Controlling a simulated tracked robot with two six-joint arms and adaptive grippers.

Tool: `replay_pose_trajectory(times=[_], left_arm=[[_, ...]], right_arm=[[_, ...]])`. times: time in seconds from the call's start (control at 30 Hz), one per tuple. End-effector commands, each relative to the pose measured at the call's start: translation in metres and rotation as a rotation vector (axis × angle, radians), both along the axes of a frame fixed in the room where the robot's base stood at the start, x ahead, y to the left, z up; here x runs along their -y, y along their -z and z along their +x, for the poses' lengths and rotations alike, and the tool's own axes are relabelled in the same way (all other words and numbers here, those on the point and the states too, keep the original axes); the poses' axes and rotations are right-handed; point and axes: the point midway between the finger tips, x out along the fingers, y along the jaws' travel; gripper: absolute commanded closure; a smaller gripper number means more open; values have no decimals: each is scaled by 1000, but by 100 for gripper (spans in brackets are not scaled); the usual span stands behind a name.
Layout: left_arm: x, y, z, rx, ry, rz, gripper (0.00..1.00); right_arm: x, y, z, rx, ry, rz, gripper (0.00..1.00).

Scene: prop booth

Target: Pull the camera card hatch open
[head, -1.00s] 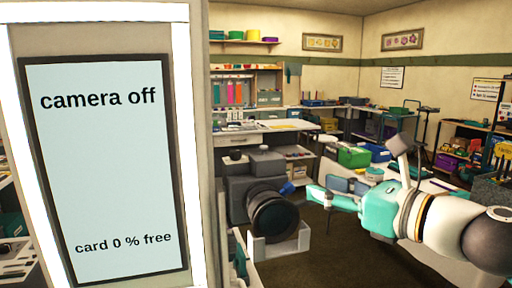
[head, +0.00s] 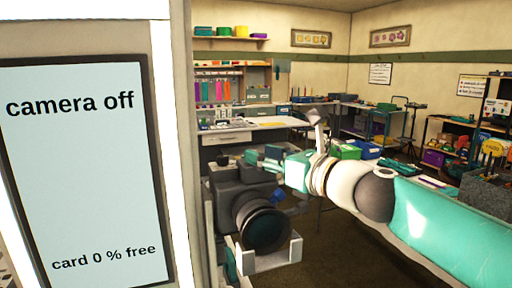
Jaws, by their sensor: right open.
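A dark grey camera (head: 232,190) with a large black lens (head: 262,227) sits in a light grey bracket (head: 270,258) just right of the booth's panel. A small blue part (head: 278,196) shows at the camera's right side. I cannot make out the card hatch or tell whether it is open. My right gripper (head: 258,160) is at the top right of the camera, its fingers over or just behind the camera's upper edge. It is open, and I cannot tell whether it touches the camera. My left gripper is not in view.
A screen (head: 85,180) on the booth front reads "camera off" and "card 0 % free". A white desk (head: 225,137) stands behind the camera. Shelves and tables with bins line the back and right. Dark floor right of the camera is open.

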Motion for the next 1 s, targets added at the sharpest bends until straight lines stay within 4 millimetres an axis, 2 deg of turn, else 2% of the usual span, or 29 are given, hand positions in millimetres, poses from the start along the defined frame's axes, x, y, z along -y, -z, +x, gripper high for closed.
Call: replay_pose_trajectory(times=[0.1,0.27,0.63,0.9,1.0], left_arm=[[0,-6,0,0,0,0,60],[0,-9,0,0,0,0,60],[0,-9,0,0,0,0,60],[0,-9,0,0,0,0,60],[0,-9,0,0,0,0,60]], right_arm=[[-14,-1,15,0,-1,0,58],[-23,0,27,-1,-1,-1,58],[-26,0,30,1,0,1,58],[-26,0,30,0,0,0,100],[-26,0,30,0,0,0,100]])
